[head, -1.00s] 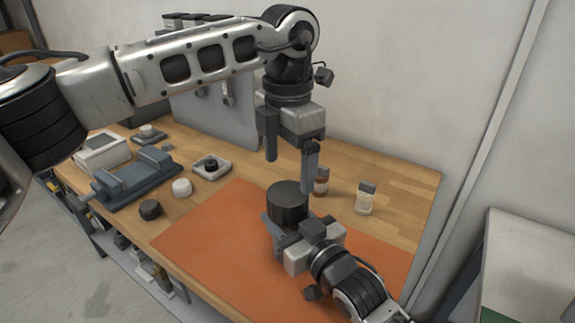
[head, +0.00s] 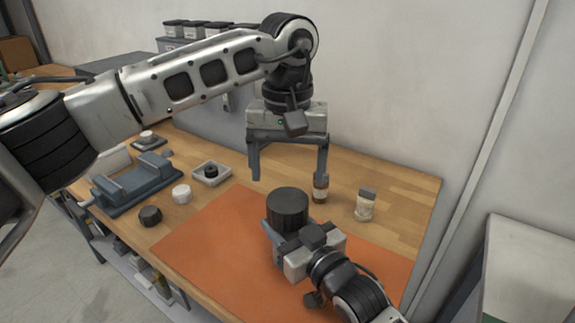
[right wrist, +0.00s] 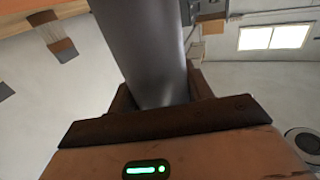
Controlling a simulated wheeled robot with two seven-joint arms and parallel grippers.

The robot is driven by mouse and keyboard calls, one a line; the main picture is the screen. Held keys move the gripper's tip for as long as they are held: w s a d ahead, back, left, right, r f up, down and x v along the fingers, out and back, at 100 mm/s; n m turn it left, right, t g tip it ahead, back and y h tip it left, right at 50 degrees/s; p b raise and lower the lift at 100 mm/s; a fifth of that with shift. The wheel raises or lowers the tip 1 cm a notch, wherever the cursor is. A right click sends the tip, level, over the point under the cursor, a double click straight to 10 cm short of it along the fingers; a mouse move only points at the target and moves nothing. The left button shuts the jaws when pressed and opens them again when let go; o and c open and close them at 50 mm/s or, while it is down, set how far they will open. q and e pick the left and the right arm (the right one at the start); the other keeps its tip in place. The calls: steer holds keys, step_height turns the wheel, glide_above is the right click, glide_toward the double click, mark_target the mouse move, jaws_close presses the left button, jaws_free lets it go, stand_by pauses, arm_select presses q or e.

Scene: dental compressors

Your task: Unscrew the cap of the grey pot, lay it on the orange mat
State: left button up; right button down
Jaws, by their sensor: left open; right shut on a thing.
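The dark cap (head: 287,208) shows as a wide, short cylinder above the orange mat (head: 200,255). The grey pot (right wrist: 145,45) fills the middle of the right wrist view as a smooth grey cylinder; in the head view its body is mostly hidden under the cap and behind my right gripper. My right gripper (head: 280,240) is shut on the pot, from the near side, low on it. My left gripper (head: 288,178) points down, open and empty, just above the cap, with one finger to each side of it in the picture.
Two small jars (head: 321,188) (head: 366,204) stand behind and right of the pot. A black knob (head: 150,215), a white lid (head: 181,194), a square dish (head: 212,175) and a blue-grey fixture (head: 135,185) are left of the mat. The mat's left part is clear.

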mark_target(288, 199)
arm_select(q)
steer(key=shift+f+m, duration=0.35)
steer(key=shift+m, duration=0.05)
step_height(288, 199, down, 7)
steer(key=shift+f, duration=0.2)
arm_select(e)
steer(key=shift+f, duration=0.1)
